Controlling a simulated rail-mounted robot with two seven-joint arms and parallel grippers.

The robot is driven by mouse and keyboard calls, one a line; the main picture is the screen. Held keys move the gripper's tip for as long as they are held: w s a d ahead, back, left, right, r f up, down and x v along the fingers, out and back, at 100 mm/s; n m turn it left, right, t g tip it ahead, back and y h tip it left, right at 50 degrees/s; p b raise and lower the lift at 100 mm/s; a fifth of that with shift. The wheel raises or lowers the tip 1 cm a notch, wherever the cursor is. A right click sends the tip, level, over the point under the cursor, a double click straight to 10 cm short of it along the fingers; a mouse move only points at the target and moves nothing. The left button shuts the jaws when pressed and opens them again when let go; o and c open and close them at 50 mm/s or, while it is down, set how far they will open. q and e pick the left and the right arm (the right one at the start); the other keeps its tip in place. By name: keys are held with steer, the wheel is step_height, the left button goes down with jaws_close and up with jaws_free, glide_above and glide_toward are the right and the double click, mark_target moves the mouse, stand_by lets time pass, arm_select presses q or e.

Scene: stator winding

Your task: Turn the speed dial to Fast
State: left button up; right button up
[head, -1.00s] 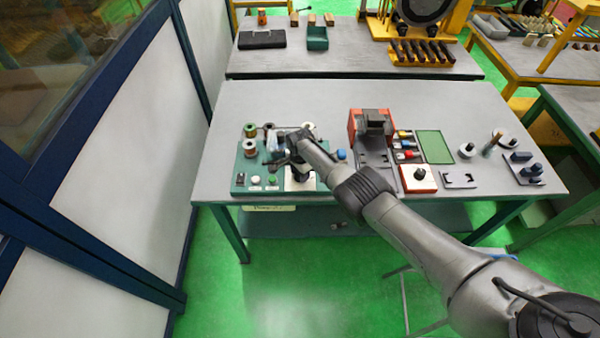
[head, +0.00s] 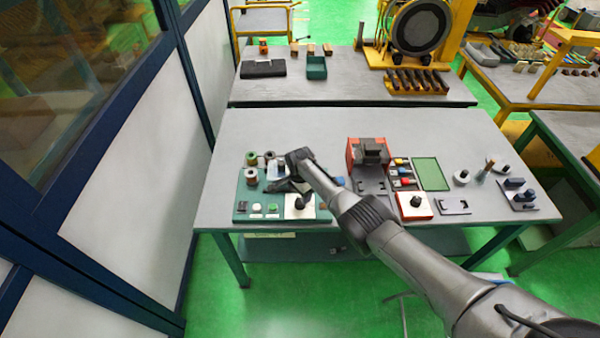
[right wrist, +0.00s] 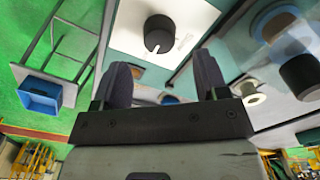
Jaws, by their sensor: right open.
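The speed dial (head: 300,203) is a black round knob on a white plate at the front right of the green winding machine (head: 240,207). In the right wrist view the dial (right wrist: 158,35) shows a white pointer line toward the bottom of the picture. Small lettering beside it is too blurred to read. My right gripper (head: 280,185) hangs over the machine, just behind and left of the dial in the head view. Its two dark fingers (right wrist: 163,82) are apart and empty, with the dial beyond their tips and not between them. My left gripper is not in view.
Spools (head: 250,177) stand at the machine's back left. A red-and-white box with a black knob (head: 416,202), a red fixture (head: 354,155) and a green tray (head: 431,173) lie to the right. The table's back half is mostly clear.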

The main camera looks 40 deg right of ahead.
mark_target(300, 201)
arm_select(q)
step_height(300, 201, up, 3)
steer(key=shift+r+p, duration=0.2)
steer(key=shift+p, duration=0.95)
arm_select(e)
step_height(300, 201, up, 8)
steer(key=shift+r, duration=0.25)
